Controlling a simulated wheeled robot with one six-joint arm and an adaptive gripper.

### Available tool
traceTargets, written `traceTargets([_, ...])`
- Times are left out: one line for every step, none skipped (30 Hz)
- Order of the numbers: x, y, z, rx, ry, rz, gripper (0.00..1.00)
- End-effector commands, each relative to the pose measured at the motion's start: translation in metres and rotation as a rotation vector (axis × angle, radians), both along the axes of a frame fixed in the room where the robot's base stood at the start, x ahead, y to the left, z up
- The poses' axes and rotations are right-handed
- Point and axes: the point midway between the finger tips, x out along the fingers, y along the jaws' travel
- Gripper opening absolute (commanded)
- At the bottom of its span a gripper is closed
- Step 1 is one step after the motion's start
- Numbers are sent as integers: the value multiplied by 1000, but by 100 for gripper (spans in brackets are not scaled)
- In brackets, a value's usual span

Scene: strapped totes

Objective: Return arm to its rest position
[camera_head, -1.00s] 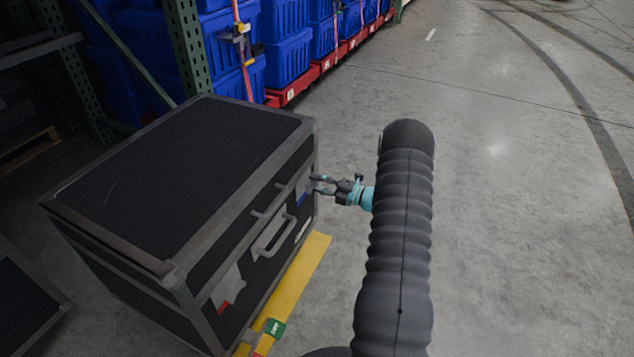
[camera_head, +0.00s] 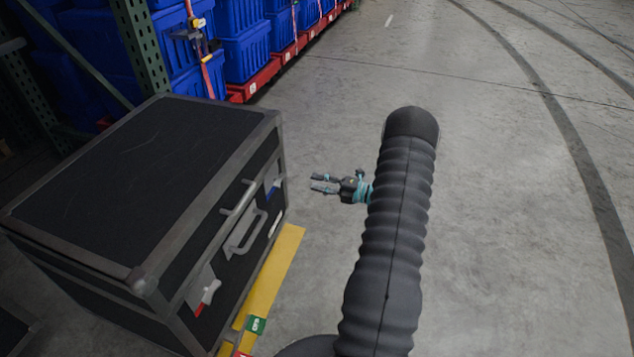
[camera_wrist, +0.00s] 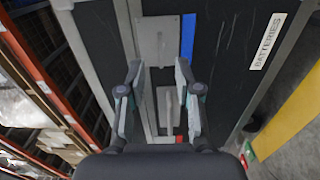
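My gripper (camera_head: 316,183) is at the middle of the head view, on the end of my dark ribbed arm. Its fingers point left towards a black flight case and are spread apart with nothing between them. A gap of bare floor shows between the fingertips and the case in the head view. In the wrist view my gripper (camera_wrist: 160,72) is open in front of the case front (camera_wrist: 235,45), where metal latch plates, a blue strip and a "BATTERIES" label show. The same black case (camera_head: 140,170) stands at the left in the head view.
Blue totes (camera_head: 250,50) stand on red bases (camera_head: 255,85) at the back left, with orange straps. A green rack post (camera_head: 140,50) rises behind the case. A yellow floor strip (camera_head: 268,275) runs along the case front. Open concrete floor (camera_head: 510,200) lies to the right.

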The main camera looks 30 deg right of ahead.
Motion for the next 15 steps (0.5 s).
traceTargets([0,0,0,0,0,0,33])
traceTargets([0,0,0,0,0,0,33])
traceTargets([0,0,0,0,0,0,33])
traceTargets([0,0,0,0,0,0,33])
traceTargets([0,0,0,0,0,0,33])
traceTargets([0,0,0,0,0,0,33])
traceTargets([0,0,0,0,0,0,33])
traceTargets([0,0,0,0,0,0,33])
traceTargets([0,0,0,-1,-1,0,33])
traceTargets([0,0,0,-3,-2,0,33])
traceTargets([0,0,0,-9,-7,0,33])
traceTargets([0,0,0,-24,-18,0,33])
traceTargets([0,0,0,-42,-30,-1,33])
traceTargets([1,0,-1,-67,-46,-2,33])
traceTargets([1,0,-3,-112,-68,-3,33])
